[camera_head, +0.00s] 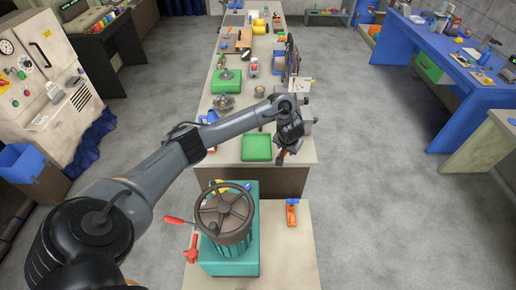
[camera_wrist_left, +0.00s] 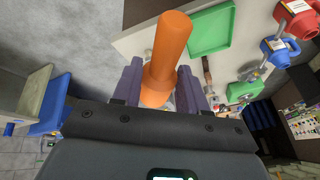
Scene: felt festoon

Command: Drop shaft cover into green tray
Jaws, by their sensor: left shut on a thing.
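An orange cylinder with a wider collar, which I take to be the shaft cover (camera_wrist_left: 172,38), is held between the two fingers of my left gripper (camera_wrist_left: 160,88). In the left wrist view its narrower end points away from the gripper. In the head view my left gripper (camera_head: 284,150) is above the bench, just right of the green tray (camera_head: 256,148); the cover is hard to make out there. The green tray also shows in the left wrist view (camera_wrist_left: 212,32), beyond the cover and to its right. The tray looks empty. My right gripper is not in view.
A teal machine with a handwheel (camera_head: 224,212) stands on the nearer bench, with red tools beside it and an orange tool (camera_head: 292,212) to its right. Several tools and parts crowd the bench behind the tray. A brown-handled tool (camera_wrist_left: 207,72) lies near the tray.

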